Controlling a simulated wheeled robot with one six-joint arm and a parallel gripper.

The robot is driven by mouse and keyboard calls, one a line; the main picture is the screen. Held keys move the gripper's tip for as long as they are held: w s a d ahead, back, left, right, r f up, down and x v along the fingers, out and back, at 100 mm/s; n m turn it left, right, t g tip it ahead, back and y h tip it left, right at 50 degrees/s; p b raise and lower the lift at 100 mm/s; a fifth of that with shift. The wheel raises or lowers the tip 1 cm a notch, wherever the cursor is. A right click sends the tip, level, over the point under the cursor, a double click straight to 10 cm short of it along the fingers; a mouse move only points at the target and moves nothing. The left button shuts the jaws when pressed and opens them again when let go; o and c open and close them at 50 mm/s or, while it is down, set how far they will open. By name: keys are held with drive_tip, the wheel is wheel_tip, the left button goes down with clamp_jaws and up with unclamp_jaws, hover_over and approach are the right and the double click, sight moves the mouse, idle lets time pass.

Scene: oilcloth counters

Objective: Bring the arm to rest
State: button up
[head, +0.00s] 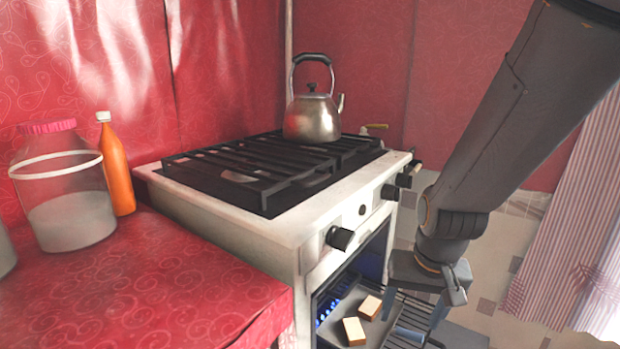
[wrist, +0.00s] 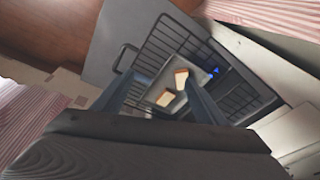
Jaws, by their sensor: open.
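My arm (head: 520,110) reaches down from the upper right in the head view. My gripper (head: 425,318) is open in front of the stove's oven, low in the picture. In the wrist view my gripper (wrist: 168,92) shows its two blue-grey fingers spread, with nothing held between them. Beyond them two pale bread-like pieces (head: 354,331) lie on a tray (head: 343,312) at the oven; the same pieces (wrist: 181,77) show in the wrist view. They are apart from the fingers as far as I can tell.
The oven is open, with blue flames (head: 325,310) inside and a wire rack (wrist: 245,95). A kettle (head: 313,116) stands on the black grate (head: 235,170). A jar (head: 65,215) and an orange bottle (head: 116,175) stand on the red counter (head: 170,290). A striped cloth (head: 565,225) hangs at right.

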drive_tip(key=s+a+r+n+g+p, duration=0.1)
drive_tip(key=s+a+r+n, duration=0.25)
drive_tip(key=s+a, duration=0.35)
drive_tip(key=s+a+r+n+g, duration=0.1)
drive_tip(key=s+a+r+n, duration=0.25)
drive_tip(key=s+a, duration=0.25)
drive_tip(key=s+d+r+m+p, duration=0.1)
drive_tip(key=d+r+m+p, duration=0.3)
drive_tip(key=d+r+p, duration=0.8)
wheel_tip(320, 180, up, 4)
drive_tip(key=p, duration=1)
drive_tip(key=shift+d+m, duration=0.3)
drive_tip(key=shift+d, duration=0.1)
drive_tip(key=shift+f, duration=0.15)
